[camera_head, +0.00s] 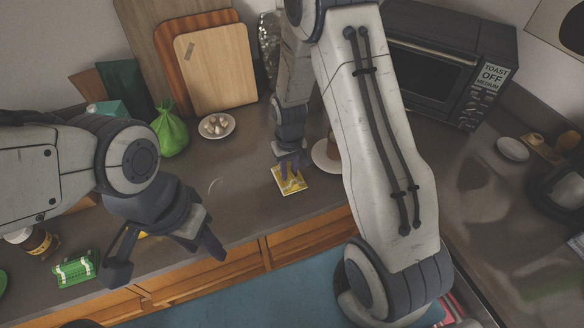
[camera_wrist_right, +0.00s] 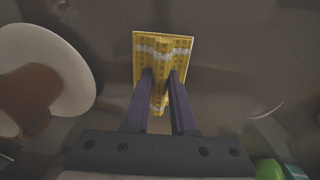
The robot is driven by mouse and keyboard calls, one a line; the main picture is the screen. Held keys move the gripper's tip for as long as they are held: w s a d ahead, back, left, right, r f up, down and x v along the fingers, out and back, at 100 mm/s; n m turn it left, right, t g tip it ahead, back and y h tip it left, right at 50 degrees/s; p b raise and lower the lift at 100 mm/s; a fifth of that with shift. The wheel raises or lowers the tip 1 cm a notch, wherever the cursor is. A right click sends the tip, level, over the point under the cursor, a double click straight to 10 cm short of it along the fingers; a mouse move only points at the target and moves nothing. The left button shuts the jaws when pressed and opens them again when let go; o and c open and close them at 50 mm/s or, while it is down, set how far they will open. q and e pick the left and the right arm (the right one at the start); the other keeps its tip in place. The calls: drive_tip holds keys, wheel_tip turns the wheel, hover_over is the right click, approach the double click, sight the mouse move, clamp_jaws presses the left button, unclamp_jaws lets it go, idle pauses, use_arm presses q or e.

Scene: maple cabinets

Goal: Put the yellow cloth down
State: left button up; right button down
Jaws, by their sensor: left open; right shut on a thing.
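The yellow cloth (camera_head: 290,181) is a small patterned piece with a pale band, at the counter's front middle in the head view. It also shows in the right wrist view (camera_wrist_right: 163,48), pinched up in a fold between the fingers. My right gripper (camera_head: 291,170) points down and is shut on the cloth; in the right wrist view its dark fingers (camera_wrist_right: 160,82) grip the fold. I cannot tell whether the cloth's edges touch the counter. My left gripper (camera_head: 170,262) is open and empty over the counter's front left edge.
The counter (camera_head: 235,190) is clear to the left of the cloth. A plate with a brown item (camera_head: 322,158) stands close right. A plate of garlic-like bulbs (camera_head: 217,126), a green bag (camera_head: 168,132) and cutting boards (camera_head: 215,70) are behind. A toaster oven (camera_head: 425,85) is at right.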

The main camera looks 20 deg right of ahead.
sight(290, 172)
drive_tip(key=shift+f, duration=0.2)
drive_tip(key=c, duration=0.7)
unclamp_jaws()
drive_tip(key=shift+c, duration=0.2)
drive_tip(key=shift+r, duration=0.15)
drive_tip(key=shift+r, duration=0.2)
wheel_tip(290, 172, up, 11)
drive_tip(key=b, duration=0.2)
drive_tip(key=s+a+r+n, duration=0.4)
drive_tip(key=s+a+r, duration=0.2)
drive_tip(key=s+a, duration=0.5)
drive_tip(key=s+a+n+y, duration=0.1)
drive_tip(key=s+a+n, duration=0.1)
drive_tip(key=s, duration=1)
drive_tip(key=shift+s+a+r+n, duration=0.15)
drive_tip(key=shift+s+r+n, duration=0.05)
drive_tip(key=shift+r+n, duration=0.2)
